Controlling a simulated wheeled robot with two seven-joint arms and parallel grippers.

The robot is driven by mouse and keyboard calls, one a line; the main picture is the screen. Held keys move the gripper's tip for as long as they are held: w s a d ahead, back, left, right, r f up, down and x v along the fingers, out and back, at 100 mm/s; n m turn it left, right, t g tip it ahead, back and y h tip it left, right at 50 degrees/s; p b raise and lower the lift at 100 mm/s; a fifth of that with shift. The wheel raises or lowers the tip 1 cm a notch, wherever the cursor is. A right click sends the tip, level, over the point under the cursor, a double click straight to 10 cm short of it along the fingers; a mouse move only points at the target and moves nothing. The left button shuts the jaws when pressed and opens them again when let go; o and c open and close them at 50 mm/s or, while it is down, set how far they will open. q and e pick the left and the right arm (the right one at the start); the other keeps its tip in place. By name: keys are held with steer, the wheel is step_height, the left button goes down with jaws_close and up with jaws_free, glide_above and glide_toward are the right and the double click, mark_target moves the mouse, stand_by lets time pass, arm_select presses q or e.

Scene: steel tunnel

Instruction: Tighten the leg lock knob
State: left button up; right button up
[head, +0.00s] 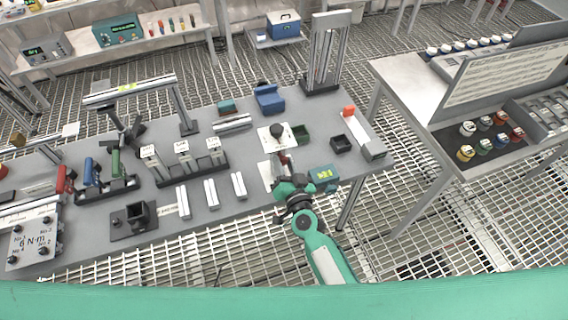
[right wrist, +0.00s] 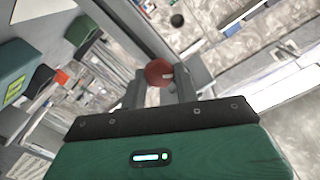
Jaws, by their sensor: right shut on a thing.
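My right gripper (head: 284,168) reaches over the front edge of the grey workbench, right of its middle. In the right wrist view, its two fingers (right wrist: 160,88) stand on either side of a round red knob (right wrist: 158,72); it is shut on this knob. In the head view, only a small reddish bit of the knob (head: 283,158) shows at the fingertips; the gripper hides the rest. Just behind it is a white plate (head: 265,138) with a dark round knob (head: 277,130) on top. My left gripper is not in view.
A teal box with a yellow-green display (head: 324,178) stands close to the right of my gripper. Dark green (head: 301,134) and black (head: 341,144) open bins lie behind it. Slim white blocks (head: 211,193) stand to the left. A second table (head: 400,85) is at the right.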

steer(key=shift+m, duration=0.5)
steer(key=o, duration=1)
steer(key=shift+s, duration=0.15)
steer(key=shift+s+d+f, duration=0.1)
steer(key=shift+s+d, duration=0.05)
steer(key=shift+s, duration=0.15)
steer(key=b+v, duration=0.3)
steer(key=v, duration=1)
